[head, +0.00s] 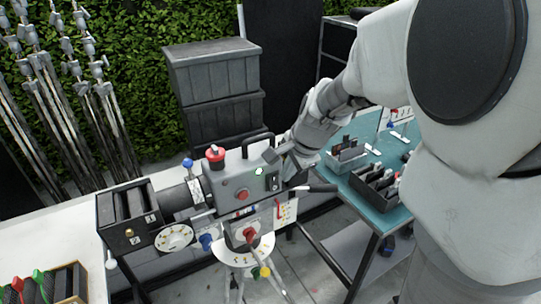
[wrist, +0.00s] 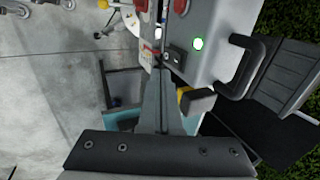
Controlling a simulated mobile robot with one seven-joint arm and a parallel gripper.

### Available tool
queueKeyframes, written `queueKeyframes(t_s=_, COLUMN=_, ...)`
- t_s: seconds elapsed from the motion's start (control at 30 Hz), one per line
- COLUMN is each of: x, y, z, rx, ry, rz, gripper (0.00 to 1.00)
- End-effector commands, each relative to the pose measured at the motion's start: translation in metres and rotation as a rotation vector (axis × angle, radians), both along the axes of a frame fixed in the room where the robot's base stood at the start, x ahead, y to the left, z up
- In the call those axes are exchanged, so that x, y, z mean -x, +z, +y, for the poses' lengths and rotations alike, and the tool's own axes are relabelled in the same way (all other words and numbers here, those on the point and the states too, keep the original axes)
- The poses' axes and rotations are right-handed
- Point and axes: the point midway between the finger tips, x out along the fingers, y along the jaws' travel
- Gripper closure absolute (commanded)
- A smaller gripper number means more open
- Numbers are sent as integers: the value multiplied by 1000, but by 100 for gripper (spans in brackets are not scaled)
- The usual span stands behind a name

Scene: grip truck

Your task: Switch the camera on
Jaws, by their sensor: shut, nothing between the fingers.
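The camera (head: 225,186) is a grey box on a tripod, with a carry handle (head: 258,139) on top. In the head view the fingers are partly hidden at the camera's right end.
A teal table (head: 378,190) with dark trays is on the right. A white worktop (head: 60,222) is on the left. Dark stacked cases (head: 213,90) and metal stands (head: 60,90) are behind.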

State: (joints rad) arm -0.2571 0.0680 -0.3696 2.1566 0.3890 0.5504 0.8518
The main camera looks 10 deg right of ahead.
Motion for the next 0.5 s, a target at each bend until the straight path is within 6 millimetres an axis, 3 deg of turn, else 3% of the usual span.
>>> queueKeyframes(t_s=0.03, x=1, y=17, z=0, rx=-1, ry=1, rz=-7, gripper=100)
queueKeyframes(t_s=0.2, x=7, y=50, z=-2, rx=0, ry=0, rz=-5, gripper=100)
queueKeyframes(t_s=0.5, x=12, y=76, z=-4, rx=0, ry=-1, rz=0, gripper=100)
